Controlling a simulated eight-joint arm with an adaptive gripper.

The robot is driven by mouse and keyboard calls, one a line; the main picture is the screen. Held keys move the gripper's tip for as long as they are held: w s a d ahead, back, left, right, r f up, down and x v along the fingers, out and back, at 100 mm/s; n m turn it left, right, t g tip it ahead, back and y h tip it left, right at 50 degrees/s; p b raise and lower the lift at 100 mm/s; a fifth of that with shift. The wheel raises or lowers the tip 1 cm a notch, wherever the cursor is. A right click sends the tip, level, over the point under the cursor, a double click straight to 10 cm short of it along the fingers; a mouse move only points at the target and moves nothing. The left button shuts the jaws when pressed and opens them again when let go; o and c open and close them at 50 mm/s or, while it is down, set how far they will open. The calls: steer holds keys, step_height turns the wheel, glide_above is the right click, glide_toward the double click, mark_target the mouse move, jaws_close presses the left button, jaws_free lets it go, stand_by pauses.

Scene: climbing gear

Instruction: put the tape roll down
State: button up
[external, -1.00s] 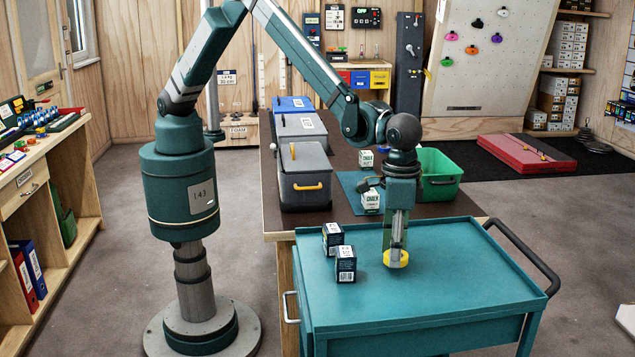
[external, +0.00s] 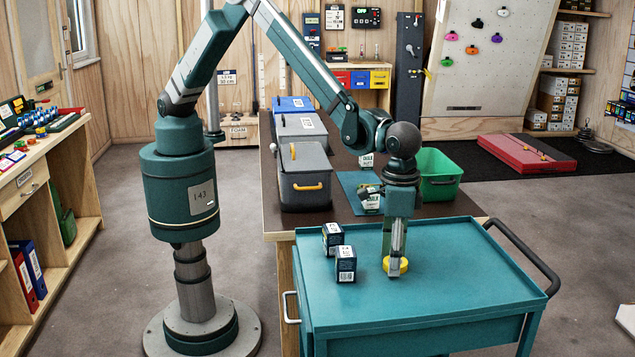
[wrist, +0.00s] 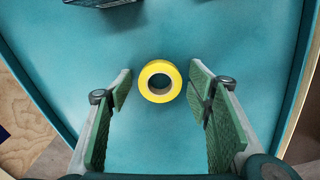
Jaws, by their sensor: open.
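The yellow tape roll (external: 402,264) lies on the teal cart top (external: 460,270), near its middle. In the wrist view the tape roll (wrist: 146,81) lies flat, its hole facing up, between and a little beyond my finger pads. My gripper (external: 395,268) is low over the cart, right at the roll. In the wrist view my gripper (wrist: 160,100) is open, with a gap on each side of the roll. In the external view one finger hides part of the roll.
Two dark boxes (external: 345,264) stand left of the roll on the cart; part of a dark box (wrist: 100,3) shows at the wrist view's top. Behind are a green bin (external: 440,178), a chalk box (external: 369,200) and grey bins (external: 306,185). The cart's right side is clear.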

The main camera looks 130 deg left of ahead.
steer(key=shift+r, duration=0.15)
step_height(320, 180, up, 12)
steer(key=shift+p, duration=0.45)
stand_by(0.4)
steer(key=shift+r, duration=0.1)
stand_by(0.4)
